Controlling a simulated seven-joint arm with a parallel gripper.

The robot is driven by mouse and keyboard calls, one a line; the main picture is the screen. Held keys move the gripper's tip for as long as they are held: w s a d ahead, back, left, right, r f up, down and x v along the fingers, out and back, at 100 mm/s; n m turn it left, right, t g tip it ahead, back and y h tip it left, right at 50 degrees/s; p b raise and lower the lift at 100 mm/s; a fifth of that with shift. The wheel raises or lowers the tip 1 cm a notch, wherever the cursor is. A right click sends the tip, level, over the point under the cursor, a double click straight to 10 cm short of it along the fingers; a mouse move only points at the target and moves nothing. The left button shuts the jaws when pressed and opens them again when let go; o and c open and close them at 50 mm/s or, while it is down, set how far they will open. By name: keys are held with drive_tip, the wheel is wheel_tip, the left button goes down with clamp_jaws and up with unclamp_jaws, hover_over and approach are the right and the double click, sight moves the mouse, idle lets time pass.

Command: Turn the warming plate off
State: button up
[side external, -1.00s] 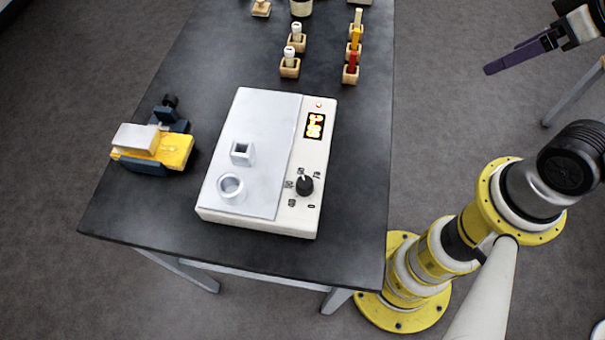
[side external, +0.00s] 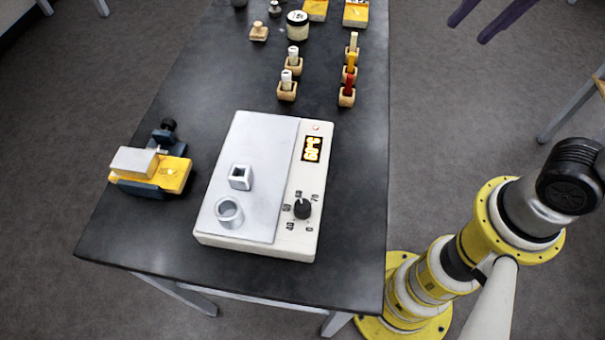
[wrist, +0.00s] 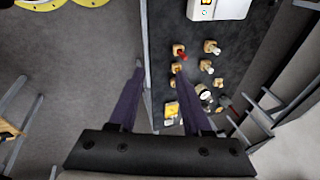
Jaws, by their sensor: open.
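The warming plate (side external: 262,160) is a white box with a pale metal top, on the near half of the dark table. Part of the plate also shows at the top of the wrist view (wrist: 228,9); the dial is out of that view. My gripper (wrist: 160,75) is open and empty, with purple fingers apart. Its fingertips show at the top right of the side view, beyond the table's right edge, away from the dial.
A square holder (side external: 240,177) and a round ring (side external: 229,212) stand on the plate's top. A yellow and blue clamp-like device (side external: 150,172) is left of it. Several wooden blocks holding sticks, including a red stick (side external: 348,85), stand behind the plate. The table's near end is clear.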

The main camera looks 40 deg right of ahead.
drive_tip(key=w+a+m+g, duration=0.1)
drive_tip(key=w+a+g, duration=0.1)
drive_tip(key=w+a, duration=0.35)
drive_tip(key=n+g+h, duration=0.1)
drive_tip(key=n+g, duration=0.1)
drive_tip(key=g, duration=0.1)
hover_over(302, 205)
wheel_tip(302, 205, down, 9)
wheel_tip(302, 205, down, 13)
clamp_jaws()
